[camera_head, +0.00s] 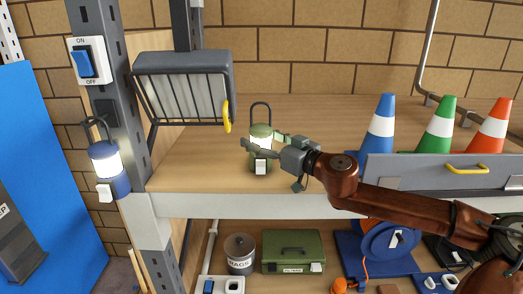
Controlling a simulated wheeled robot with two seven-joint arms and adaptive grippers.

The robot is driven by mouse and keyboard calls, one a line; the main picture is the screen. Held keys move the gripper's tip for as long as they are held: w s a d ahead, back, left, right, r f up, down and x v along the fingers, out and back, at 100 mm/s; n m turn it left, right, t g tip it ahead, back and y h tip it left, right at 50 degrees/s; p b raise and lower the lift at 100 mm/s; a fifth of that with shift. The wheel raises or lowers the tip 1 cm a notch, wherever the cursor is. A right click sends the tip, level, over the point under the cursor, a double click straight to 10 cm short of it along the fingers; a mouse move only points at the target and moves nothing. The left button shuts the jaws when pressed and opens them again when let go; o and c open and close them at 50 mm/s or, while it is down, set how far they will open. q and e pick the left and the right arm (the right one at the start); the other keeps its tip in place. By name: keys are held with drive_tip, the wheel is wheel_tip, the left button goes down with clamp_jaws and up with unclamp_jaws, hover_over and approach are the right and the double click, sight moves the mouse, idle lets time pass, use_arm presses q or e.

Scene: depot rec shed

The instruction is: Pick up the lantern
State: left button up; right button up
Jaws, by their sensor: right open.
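A green lantern (261,166) with a lit pale band and a dark loop handle stands upright on the wooden shelf (205,165). My right gripper (262,143) reaches in from the right at the lantern's upper body. Its jaws are open, with a finger across the front of the lantern and another at its right side near the top. I cannot tell whether the fingers touch it. A second, blue lantern (105,162), also lit, hangs on the grey post at the left. My left gripper is not in view.
A caged floodlight (185,90) with a yellow handle is close to the left. Blue (380,125), green (437,130) and orange (488,130) cones stand behind a grey panel (430,174) at the right. A canister, green box and blue reel sit on the lower shelf.

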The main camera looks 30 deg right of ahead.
drive_tip(key=shift+s, duration=0.1)
clamp_jaws()
idle(0.8)
